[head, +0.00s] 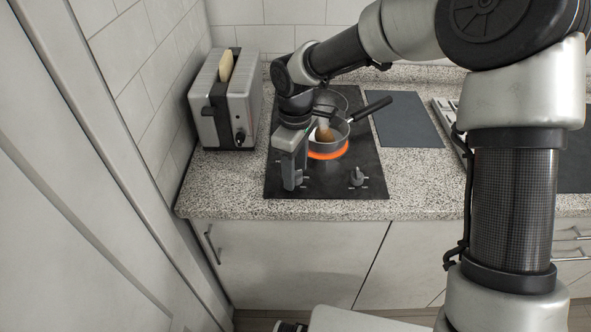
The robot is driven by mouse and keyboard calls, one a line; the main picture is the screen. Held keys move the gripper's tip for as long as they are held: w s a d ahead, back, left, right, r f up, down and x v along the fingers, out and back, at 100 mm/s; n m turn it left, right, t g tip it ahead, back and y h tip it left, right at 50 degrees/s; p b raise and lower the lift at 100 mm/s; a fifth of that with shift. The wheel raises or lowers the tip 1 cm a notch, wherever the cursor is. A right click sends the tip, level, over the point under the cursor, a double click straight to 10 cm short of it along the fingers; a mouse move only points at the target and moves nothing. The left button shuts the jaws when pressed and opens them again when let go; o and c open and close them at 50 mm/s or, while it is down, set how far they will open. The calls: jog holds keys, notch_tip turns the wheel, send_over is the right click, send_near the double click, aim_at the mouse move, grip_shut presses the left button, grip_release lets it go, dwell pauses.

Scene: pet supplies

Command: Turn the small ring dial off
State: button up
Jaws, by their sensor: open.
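A cooktop dial (358,177) stands on the front right of the black cooktop (325,188). My gripper (291,182) points down over the front left of the cooktop. It is open. A dark knob-like shape shows by its fingertips but is mostly hidden, so I cannot tell whether the jaws are around a dial or touching it. An orange ring (328,154) glows under a saucepan (338,130) behind my gripper. Which dial belongs to the small ring is not readable.
The saucepan holds something brown, and its black handle (372,108) sticks out to the back right. Another pot (331,97) stands behind it. A toaster (227,100) with bread is on the left. A dark board (408,120) lies to the right. The front worktop strip (330,210) is clear.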

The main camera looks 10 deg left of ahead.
jog(key=c, duration=1.1)
jog(key=shift+o, duration=0.2)
jog(key=shift+r+n+p, duration=0.1)
jog(key=shift+n+p, duration=0.2)
jog(key=shift+p, duration=0.05)
jog(key=shift+r+n+p, duration=0.1)
jog(key=shift+n+p, duration=0.7)
jog(key=shift+n, duration=0.2)
jog(key=n+p, duration=0.3)
jog(key=n, duration=0.1)
jog(key=shift+n, duration=0.3)
jog(key=n+p, duration=0.2)
jog(key=n, duration=0.1)
jog(key=shift+f+n+p, duration=0.2)
jog(key=shift+n+p, duration=0.75)
jog(key=shift+n, duration=0.85)
